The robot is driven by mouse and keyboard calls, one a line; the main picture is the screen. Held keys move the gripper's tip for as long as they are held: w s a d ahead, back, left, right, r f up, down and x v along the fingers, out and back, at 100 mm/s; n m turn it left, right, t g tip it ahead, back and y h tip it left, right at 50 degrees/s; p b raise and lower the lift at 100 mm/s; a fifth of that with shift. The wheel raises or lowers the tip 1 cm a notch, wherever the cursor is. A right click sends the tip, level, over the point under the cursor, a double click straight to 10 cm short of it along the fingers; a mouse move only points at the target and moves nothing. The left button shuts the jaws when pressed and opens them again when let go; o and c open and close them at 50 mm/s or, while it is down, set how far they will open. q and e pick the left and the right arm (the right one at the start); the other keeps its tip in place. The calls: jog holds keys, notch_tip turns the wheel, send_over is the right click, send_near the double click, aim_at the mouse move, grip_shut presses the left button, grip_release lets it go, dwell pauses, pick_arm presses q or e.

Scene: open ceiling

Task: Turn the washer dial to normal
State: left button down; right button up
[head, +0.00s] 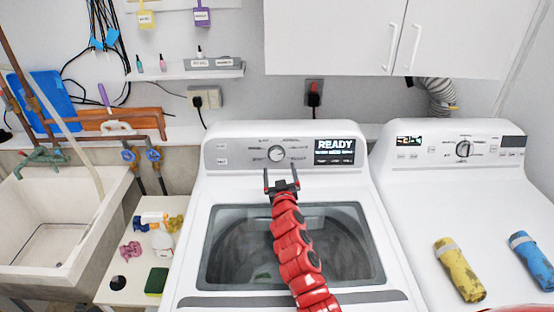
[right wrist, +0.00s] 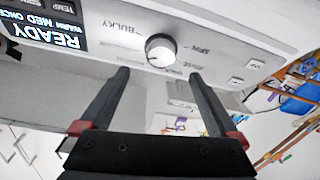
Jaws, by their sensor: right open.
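The washer (head: 190,230) stands in the middle of the head view, with a dark glass lid. Its round silver dial (head: 276,154) is on the grey control panel, left of a display (head: 335,150) that reads READY. In the right wrist view the dial (right wrist: 160,49) shows just beyond the fingertips, with BULKY printed near it; the other labels are too small to read surely. My right gripper (head: 281,174) is open, its two fingers pointing at the panel just below the dial, and apart from it. It also shows in the right wrist view (right wrist: 160,73). My left gripper is not in view.
A dryer (head: 400,215) with its own dial (head: 463,149) stands at the right, with a yellow roll (head: 459,269) and a blue roll (head: 532,261) on top. A sink (head: 50,215) and a small table (head: 118,287) with bottles are at the left. White cabinets (head: 330,35) hang above.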

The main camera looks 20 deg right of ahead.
aim_at(277, 155)
jog(key=b+x, duration=0.2)
jog(key=x, duration=0.4)
jog(key=shift+w+f+b, duration=0.15)
jog(key=shift+w+b, duration=0.05)
jog(key=shift+b, duration=0.1)
jog(key=shift+w+d, duration=0.1)
jog(key=shift+w, duration=0.5)
jog(key=c, duration=1.3)
jog(key=shift+c, duration=0.3)
